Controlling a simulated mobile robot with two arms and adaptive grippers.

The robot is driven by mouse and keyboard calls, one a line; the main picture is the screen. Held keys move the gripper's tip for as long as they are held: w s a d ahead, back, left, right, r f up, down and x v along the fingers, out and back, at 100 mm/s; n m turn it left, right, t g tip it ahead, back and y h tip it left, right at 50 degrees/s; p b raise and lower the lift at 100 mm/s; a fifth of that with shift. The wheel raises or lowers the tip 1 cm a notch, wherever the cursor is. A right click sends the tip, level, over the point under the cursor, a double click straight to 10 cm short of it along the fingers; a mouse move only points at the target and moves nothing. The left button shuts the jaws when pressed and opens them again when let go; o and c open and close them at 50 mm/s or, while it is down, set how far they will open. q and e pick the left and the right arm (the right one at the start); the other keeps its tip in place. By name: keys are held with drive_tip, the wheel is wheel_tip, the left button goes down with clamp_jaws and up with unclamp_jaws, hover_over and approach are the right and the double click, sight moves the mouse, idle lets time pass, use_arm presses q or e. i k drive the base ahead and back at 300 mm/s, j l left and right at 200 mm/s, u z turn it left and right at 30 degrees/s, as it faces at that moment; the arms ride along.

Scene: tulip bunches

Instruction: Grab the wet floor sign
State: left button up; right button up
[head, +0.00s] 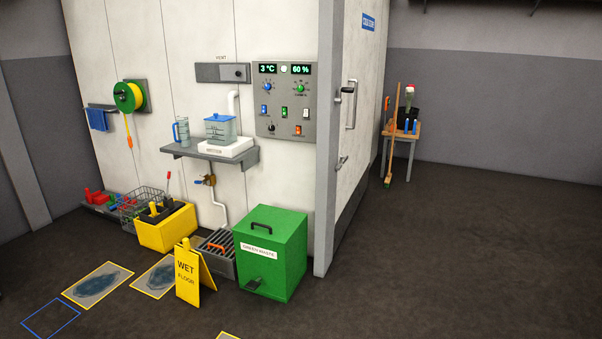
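The wet floor sign (188,278) is a yellow folding board with black lettering. It stands upright on the dark floor at the lower left of the middle in the head view. Neither of my grippers shows in this view.
Open floor (430,270) spreads to the right.

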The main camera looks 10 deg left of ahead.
sight(191, 268)
drive_tip(key=i+u, duration=0.15)
drive_tip(key=i, duration=0.4)
drive_tip(key=i+l+u, duration=0.2)
drive_tip(key=i, duration=0.4)
drive_tip(key=i+u, duration=0.15)
drive_tip(key=i, duration=0.4)
drive_tip(key=i+j+u, duration=0.15)
drive_tip(key=i, duration=0.4)
drive_tip(key=i+j+u, duration=0.2)
drive_tip(key=i, duration=0.35)
drive_tip(key=j, duration=0.1)
